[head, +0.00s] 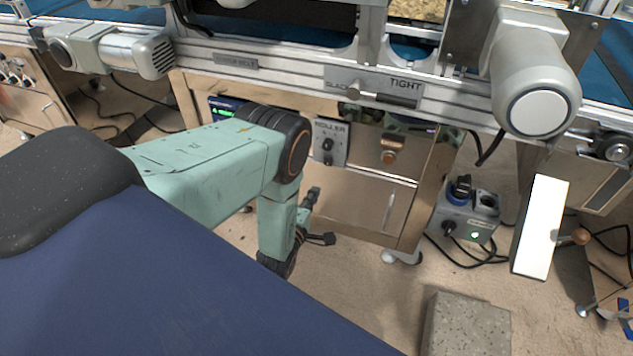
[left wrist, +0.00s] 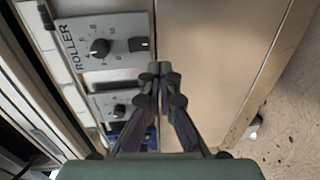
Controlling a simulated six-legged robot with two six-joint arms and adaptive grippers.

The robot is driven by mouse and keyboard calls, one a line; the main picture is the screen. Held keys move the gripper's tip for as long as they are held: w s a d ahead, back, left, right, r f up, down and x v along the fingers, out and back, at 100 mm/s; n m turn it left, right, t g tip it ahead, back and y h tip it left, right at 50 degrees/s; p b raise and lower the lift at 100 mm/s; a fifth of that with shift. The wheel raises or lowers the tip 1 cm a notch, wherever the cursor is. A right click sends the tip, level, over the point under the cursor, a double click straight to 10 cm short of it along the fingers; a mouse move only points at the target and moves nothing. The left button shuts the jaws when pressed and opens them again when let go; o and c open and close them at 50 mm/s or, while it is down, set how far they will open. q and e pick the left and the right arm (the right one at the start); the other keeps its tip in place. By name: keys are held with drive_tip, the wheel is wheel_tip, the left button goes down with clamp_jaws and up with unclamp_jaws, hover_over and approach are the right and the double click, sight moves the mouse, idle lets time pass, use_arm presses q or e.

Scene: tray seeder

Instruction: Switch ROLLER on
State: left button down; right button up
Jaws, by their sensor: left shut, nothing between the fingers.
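The ROLLER panel (head: 331,150) is a light grey plate on the front of the metal cabinet, under the machine's rail. It fills the upper left of the left wrist view (left wrist: 118,28). It carries a round black knob (left wrist: 100,47) with a pointer and scale marks, and a small black switch (left wrist: 139,44); which way the switch is set is too small to tell. My left gripper (left wrist: 160,68) is shut and empty, with its tips beside the panel, near its switch end. My right gripper is not in view.
A second panel with a knob (left wrist: 119,110) lies beside the ROLLER panel. A SLACK/TIGHT slider (head: 372,91) is on the rail above. A grey power box (head: 468,222) and stone block (head: 465,325) stand on the floor.

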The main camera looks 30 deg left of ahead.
use_arm(q)
drive_tip(key=shift+s+d+f+p, duration=0.1)
drive_tip(key=shift+s+d+p, duration=0.1)
drive_tip(key=shift+s, duration=0.65)
drive_tip(key=shift+s+d+f+p, duration=0.15)
drive_tip(key=shift+s+d+p, duration=0.1)
drive_tip(key=shift+s, duration=0.65)
drive_tip(key=shift+s+d+f+p, duration=0.1)
drive_tip(key=shift+s+d+p, duration=0.1)
drive_tip(key=shift+s, duration=0.65)
